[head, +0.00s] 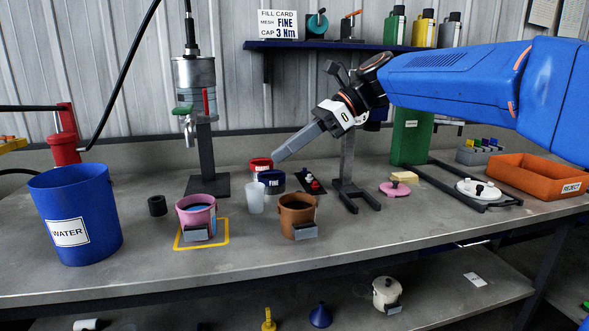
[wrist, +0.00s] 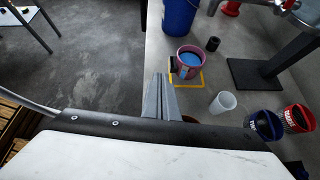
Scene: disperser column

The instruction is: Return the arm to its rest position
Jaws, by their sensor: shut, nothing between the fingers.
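My gripper (head: 280,153) is shut and empty, held in the air above the bench at the end of my blue arm (head: 460,80). In the head view its grey fingers point down and left, in front of the red and blue cups. In the wrist view the closed fingers (wrist: 159,98) show at the middle, apart from the things on the bench. The arm reaches in from the right of the head view.
Below are a pink pot (head: 197,215) with blue liquid, a brown pot (head: 297,214), a clear cup (head: 255,197), a blue FINE cup (head: 272,182) and a red cup (head: 261,165). A blue WATER bucket (head: 75,205) stands left, an orange REJECT tray (head: 540,180) right. The shelf (head: 335,46) is behind.

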